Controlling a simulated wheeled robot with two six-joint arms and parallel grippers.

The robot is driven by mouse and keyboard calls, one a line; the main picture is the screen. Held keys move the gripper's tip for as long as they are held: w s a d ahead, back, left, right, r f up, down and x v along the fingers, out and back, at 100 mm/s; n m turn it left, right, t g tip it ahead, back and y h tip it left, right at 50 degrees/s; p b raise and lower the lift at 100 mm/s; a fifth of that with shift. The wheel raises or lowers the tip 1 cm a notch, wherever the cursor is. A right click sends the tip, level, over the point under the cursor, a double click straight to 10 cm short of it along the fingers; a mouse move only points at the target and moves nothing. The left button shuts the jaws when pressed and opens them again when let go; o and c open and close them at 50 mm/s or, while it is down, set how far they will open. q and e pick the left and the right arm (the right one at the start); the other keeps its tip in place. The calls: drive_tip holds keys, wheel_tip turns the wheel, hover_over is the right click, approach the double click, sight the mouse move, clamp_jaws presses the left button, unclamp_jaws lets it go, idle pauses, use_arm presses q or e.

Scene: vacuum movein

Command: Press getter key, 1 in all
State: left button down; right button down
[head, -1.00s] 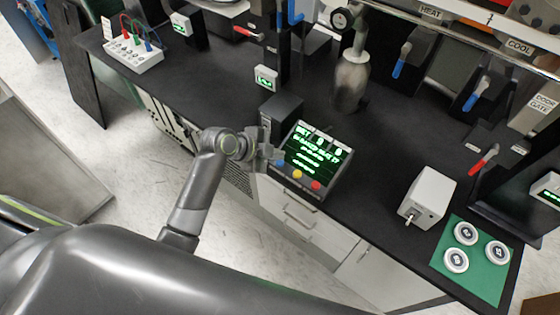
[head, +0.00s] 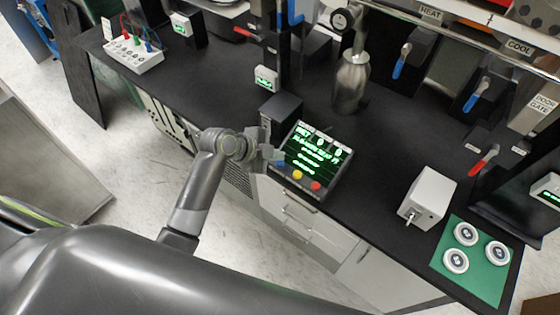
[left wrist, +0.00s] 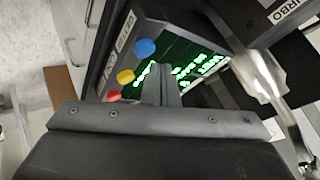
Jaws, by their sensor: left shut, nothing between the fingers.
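A black control console (head: 345,168) with green text on its screen stands at the bench's front edge. Its sloped front has a blue key (head: 280,163), a yellow key (head: 297,175) and a red key (head: 315,186). In the left wrist view the blue key (left wrist: 145,48), yellow key (left wrist: 125,77) and red key (left wrist: 114,95) show beside small white labels that I cannot read surely. My left gripper (head: 275,154) is shut and empty, close by the blue key; it also shows in the left wrist view (left wrist: 160,72). I cannot tell whether it touches a key. My right gripper is out of view.
A dark box (head: 281,112) stands just behind the console. A metal flask (head: 351,82) is behind it to the right. A white box with a toggle (head: 428,198) and a green mat (head: 480,278) with round weights lie at the right. Bare bench lies left of the console.

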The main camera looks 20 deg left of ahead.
sight(276, 165)
use_arm(q)
drive_tip(key=shift+f, duration=0.15)
idle(0.5)
drive_tip(key=shift+f+b, duration=0.3)
drive_tip(key=shift+f+b, duration=0.35)
drive_tip(key=shift+f, duration=0.1)
idle(0.6)
drive_tip(key=shift+r, duration=0.1)
idle(0.3)
drive_tip(key=shift+r+p, duration=0.8)
drive_tip(key=shift+p, duration=0.05)
wheel_tip(276, 165, up, 5)
drive_tip(key=p, duration=0.4)
